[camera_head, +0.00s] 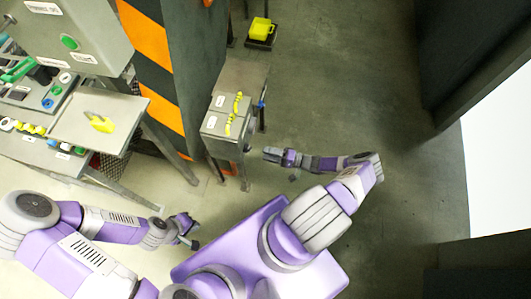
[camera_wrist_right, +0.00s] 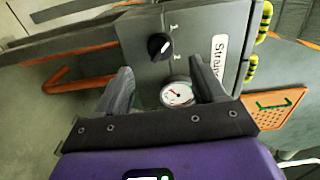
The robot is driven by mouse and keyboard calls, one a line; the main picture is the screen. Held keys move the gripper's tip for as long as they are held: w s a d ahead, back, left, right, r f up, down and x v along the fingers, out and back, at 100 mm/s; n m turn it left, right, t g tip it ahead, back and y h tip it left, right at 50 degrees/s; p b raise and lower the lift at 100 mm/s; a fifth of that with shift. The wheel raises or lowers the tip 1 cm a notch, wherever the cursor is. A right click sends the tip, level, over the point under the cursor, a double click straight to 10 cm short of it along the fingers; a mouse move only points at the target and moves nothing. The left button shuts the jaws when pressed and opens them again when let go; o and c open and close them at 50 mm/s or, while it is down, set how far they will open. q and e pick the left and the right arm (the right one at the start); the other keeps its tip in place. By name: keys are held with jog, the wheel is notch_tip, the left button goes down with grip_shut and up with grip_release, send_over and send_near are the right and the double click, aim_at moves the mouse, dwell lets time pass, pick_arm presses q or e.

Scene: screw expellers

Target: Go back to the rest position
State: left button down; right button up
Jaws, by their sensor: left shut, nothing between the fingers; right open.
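My left gripper (camera_head: 190,232) is at the lower left in the head view, above the pale floor and apart from the equipment. It is shut and empty. My right gripper (camera_head: 268,155) is in the middle of the head view, just right of a small grey machine box (camera_head: 245,75). In the right wrist view its two grey fingers (camera_wrist_right: 163,85) are spread apart with nothing held. Beyond them is the box's grey face with a black knob (camera_wrist_right: 160,46) and a round white gauge (camera_wrist_right: 177,93). I cannot tell whether a finger touches the box.
A control panel (camera_head: 22,92) and a tray table (camera_head: 95,118) stand at the left. An orange-and-black striped pillar (camera_head: 148,50) is behind. A yellow case (camera_head: 260,28) sits at the back. The floor (camera_head: 340,90) right of the small box is clear.

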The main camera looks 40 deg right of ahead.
dwell(0.4)
jog(key=s+a+r+n+g+p, duration=0.25)
jog(key=a+n+g, duration=0.25)
jog(key=a+g, duration=1.05)
jog(key=s+a+r+n+t+h, duration=0.1)
jog(key=s+a+r+h, duration=0.1)
jog(key=r, duration=0.3)
jog(key=s+a+r+n+t+h+p, duration=0.1)
jog(key=s+a+r+h, duration=0.2)
jog(key=s+r+h, duration=0.2)
jog(key=shift+s+r, duration=0.15)
jog(key=shift+r, duration=0.55)
